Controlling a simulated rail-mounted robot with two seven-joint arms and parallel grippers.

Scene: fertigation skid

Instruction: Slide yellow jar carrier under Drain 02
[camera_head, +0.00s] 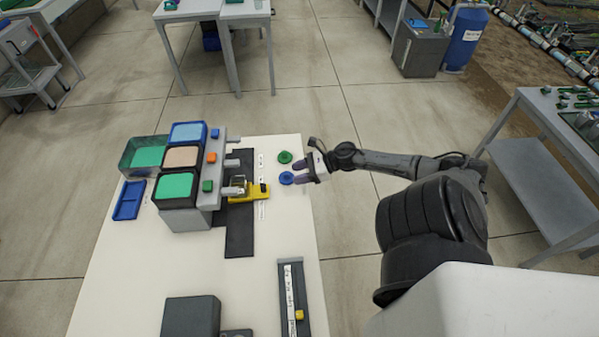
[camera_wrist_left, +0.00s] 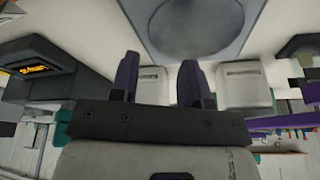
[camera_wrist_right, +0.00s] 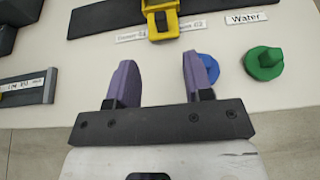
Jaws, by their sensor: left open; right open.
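The yellow jar carrier (camera_head: 256,194) sits across the dark track (camera_head: 240,238) beside the dispenser block (camera_head: 214,208). A small clear jar appears to stand at its inner end, close to the block's lower outlet. In the right wrist view the carrier (camera_wrist_right: 163,26) shows at the top, its handle end between two white labels, the right one partly hidden and ending in "02" (camera_wrist_right: 190,25).
A green knob (camera_head: 284,157) and a blue knob (camera_head: 286,178) stand close to my right gripper. A labelled dark rail with a yellow slider (camera_head: 299,314) lies near the front. A grey box (camera_head: 191,316) stands at the front left. The white tabletop between them is mostly clear.

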